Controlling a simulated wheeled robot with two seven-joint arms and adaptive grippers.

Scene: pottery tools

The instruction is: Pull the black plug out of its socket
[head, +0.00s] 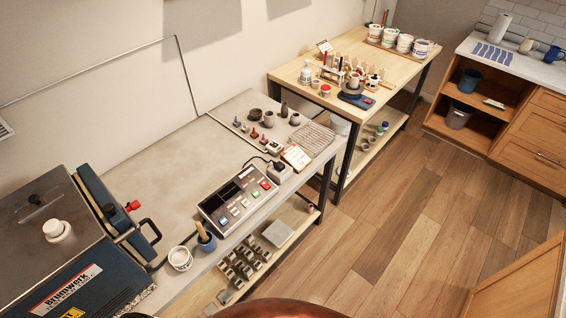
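A black cable runs from the control box (238,198) to a small light-grey socket block (282,174) near the front edge of the grey worktable. The black plug (277,164) appears as a small dark shape at the top of this block, where the cable ends. It looks seated, but it is too small to make out clearly. Neither of my grippers is in view.
A white card (295,157) and a wire rack (311,139) lie close behind the block. Small pots and red-topped pieces stand further back. A large blue-and-steel machine (60,240) fills the left. The wooden floor (420,220) at right is clear.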

